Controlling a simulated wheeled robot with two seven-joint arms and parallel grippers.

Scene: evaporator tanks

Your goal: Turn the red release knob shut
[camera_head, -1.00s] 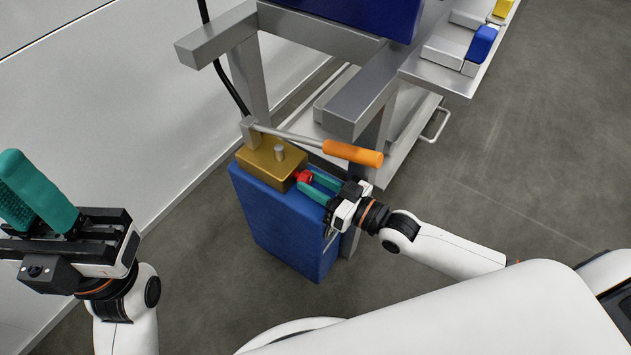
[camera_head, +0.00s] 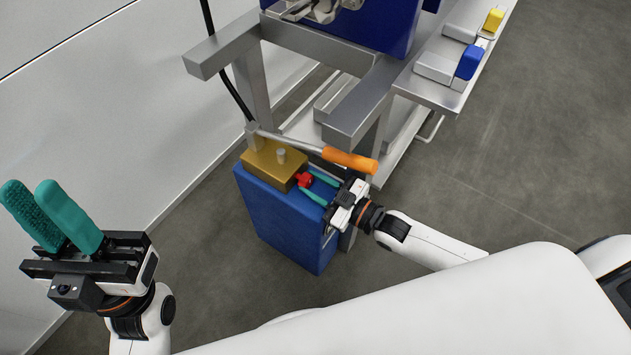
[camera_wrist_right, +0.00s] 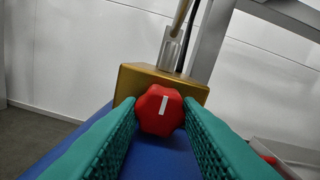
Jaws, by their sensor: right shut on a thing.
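The red release knob (camera_head: 304,180) sits on the side of a gold block (camera_head: 272,164) on top of a blue box (camera_head: 285,225). In the right wrist view the knob (camera_wrist_right: 159,110) is many-sided with a white mark, nearly upright in that picture. My right gripper (camera_head: 307,182) is shut on the knob, with one teal finger on each side of it. The finger pads' contact is partly hidden. My left gripper (camera_head: 32,188) is open and empty at the far left, its two teal fingers apart and pointing up, well away from the box.
A lever with an orange handle (camera_head: 349,161) extends over the block, close above my right gripper. A grey metal frame (camera_head: 355,112) stands behind. A shelf at upper right carries a blue-handled part (camera_head: 470,62) and a yellow one (camera_head: 494,20). The floor at right is clear.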

